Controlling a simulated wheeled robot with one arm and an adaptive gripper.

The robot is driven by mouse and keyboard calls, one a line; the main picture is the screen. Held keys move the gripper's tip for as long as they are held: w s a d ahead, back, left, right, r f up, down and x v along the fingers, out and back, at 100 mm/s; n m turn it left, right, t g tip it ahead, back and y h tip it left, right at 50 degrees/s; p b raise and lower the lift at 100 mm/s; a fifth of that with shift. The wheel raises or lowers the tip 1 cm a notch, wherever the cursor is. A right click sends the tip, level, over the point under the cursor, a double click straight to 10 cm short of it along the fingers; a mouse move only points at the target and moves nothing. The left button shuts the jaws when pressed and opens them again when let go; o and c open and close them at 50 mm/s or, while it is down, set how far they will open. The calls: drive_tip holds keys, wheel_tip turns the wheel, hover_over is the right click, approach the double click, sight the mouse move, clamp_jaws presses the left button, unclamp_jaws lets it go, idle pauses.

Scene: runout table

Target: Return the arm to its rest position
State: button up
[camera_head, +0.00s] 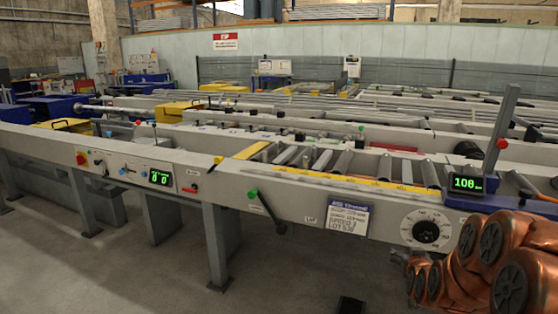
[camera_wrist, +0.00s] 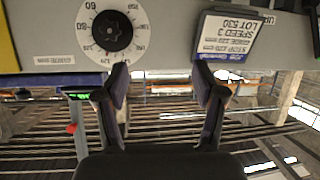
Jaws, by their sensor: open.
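My gripper (camera_wrist: 160,85) shows in the wrist view with its two dark fingers spread apart and nothing between them. The wrist view is upside down; the fingers point toward the grey front beam, with the dial beyond the left finger and the job card beyond the right one. In the head view my copper-coloured arm is folded at the lower right corner, in front of the table's right end. My fingers cannot be made out clearly in the head view.
The runout table's front beam (camera_head: 300,200) runs across the head view. It carries a round dial (camera_head: 426,229), a job card (camera_head: 347,216), a green-knobbed lever (camera_head: 267,210) and a display reading 100 (camera_head: 467,183) beside a post. Rollers (camera_head: 343,163) lie behind.

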drive_tip(key=s+a+r+n+g+y+p, duration=0.25)
drive_tip(key=s+a+r+g+p, duration=0.6)
drive_tip(key=s+a, duration=0.6)
drive_tip(key=s+a+r+g+p, duration=0.1)
drive_tip(key=s+r, duration=0.4)
drive_tip(key=s, duration=0.5)
drive_tip(key=s+a+r+g+p, duration=0.2)
drive_tip(key=s+r+p, duration=0.3)
drive_tip(key=s, duration=0.5)
drive_tip(key=s+a+r+g+y+p, duration=0.1)
drive_tip(key=s+r+g+p, duration=0.2)
drive_tip(key=s, duration=0.8)
wheel_tip(320, 180, up, 2)
drive_tip(key=shift+a+r+p, duration=0.1)
drive_tip(key=shift+a+p, duration=0.2)
drive_tip(key=shift+p, duration=0.95)
drive_tip(key=shift+s+g, duration=0.2)
drive_tip(key=shift+g, duration=0.05)
drive_tip(key=shift+c, duration=0.3)
